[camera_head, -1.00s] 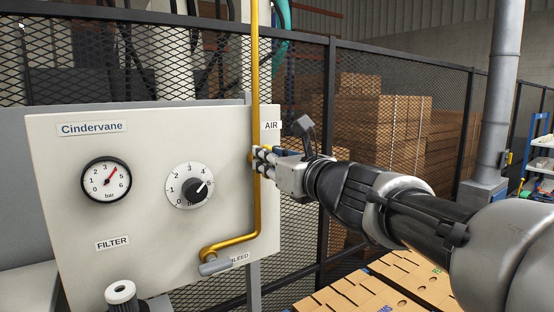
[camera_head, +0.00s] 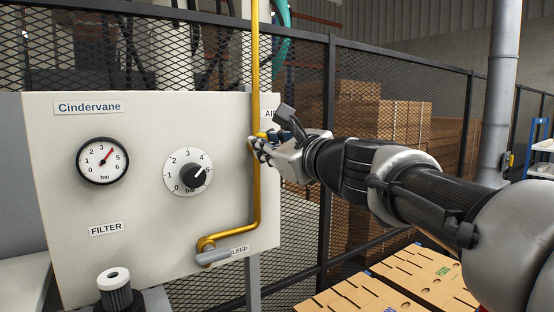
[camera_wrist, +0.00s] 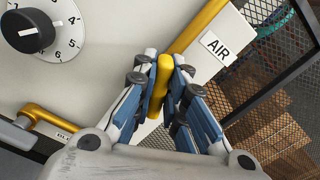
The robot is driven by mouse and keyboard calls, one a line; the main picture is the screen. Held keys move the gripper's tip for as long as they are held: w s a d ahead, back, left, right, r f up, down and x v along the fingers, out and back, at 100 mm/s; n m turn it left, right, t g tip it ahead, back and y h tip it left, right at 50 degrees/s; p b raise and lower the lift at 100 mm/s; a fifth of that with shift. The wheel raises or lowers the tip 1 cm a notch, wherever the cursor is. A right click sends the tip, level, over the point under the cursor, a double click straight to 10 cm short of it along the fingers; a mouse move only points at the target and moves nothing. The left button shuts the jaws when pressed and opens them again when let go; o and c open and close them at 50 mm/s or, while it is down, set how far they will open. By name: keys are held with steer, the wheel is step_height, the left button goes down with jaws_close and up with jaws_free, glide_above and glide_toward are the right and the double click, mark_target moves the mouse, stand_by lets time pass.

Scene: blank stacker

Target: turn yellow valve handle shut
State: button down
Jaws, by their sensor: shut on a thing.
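The yellow valve handle (camera_wrist: 159,88) is a short rounded lever in front of the yellow pipe (camera_wrist: 197,27), near the AIR label (camera_wrist: 216,44). My gripper (camera_wrist: 160,74) is shut on the handle, with one blue-and-grey finger on each side of it. In the head view my gripper (camera_head: 257,147) is at the right edge of the pale panel, at the upright yellow pipe (camera_head: 255,85). There its fingers hide most of the handle, and only a small yellow part shows above them. The valve body is hidden.
The pale panel (camera_head: 140,205) carries a pressure gauge (camera_head: 102,161), a numbered dial (camera_head: 188,173) and a grey bleed lever (camera_head: 214,257) on the pipe's lower end. A black mesh fence (camera_head: 300,215) stands close behind. Flat cartons (camera_head: 400,280) lie below my arm.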

steer(key=n+b, duration=0.3)
steer(key=shift+a+f+n, duration=0.1)
steer(key=shift+f+n, duration=0.15)
steer(key=shift+n, duration=0.15)
steer(key=n+b, duration=0.3)
steer(key=shift+n, duration=0.3)
steer(key=n+b, duration=0.4)
steer(key=n, duration=0.1)
steer(key=shift+s+a+f, duration=0.1)
steer(key=shift+n, duration=0.4)
steer(key=c, duration=1.6)
jaws_free()
steer(key=shift+s, duration=0.1)
